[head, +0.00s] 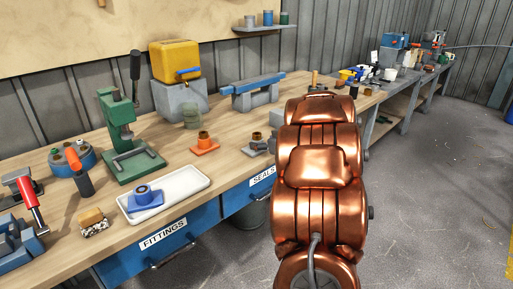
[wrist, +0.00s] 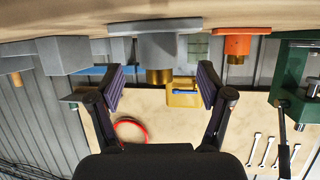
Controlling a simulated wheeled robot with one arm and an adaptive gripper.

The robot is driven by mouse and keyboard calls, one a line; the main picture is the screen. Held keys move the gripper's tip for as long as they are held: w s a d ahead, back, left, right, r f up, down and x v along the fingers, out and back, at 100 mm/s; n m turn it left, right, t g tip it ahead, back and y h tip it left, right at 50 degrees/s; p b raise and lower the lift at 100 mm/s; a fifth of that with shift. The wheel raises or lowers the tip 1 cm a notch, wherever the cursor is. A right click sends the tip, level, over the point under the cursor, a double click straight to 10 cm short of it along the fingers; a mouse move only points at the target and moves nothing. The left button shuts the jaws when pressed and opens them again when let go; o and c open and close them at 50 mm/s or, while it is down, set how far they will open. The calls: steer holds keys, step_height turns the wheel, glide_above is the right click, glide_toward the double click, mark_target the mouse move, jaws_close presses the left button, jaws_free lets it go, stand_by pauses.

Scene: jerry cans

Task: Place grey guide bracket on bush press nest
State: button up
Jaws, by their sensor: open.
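In the wrist view the grey bracket (wrist: 155,27) shows a wide plate with a brass bush pointing toward my gripper. My gripper (wrist: 160,77) is open, its two dark fingers on either side of the bush, with visible gaps. The green press (head: 117,125) stands left of the bracket, with a grey nest (head: 135,160) on its base. The press also shows at the right of the wrist view (wrist: 287,80). My gripper is hidden in the head view.
An orange bracket (head: 204,147) with a brass bush stands between press and grey bracket. A white tray (head: 165,194) holding a blue bracket (head: 145,198) lies at the bench front. A yellow can (head: 174,66) on a grey block stands behind.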

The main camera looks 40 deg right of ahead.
mark_target(261, 141)
steer(key=shift+x, duration=2.65)
steer(key=shift+d, duration=0.1)
steer(key=shift+c, duration=0.4)
jaws_close()
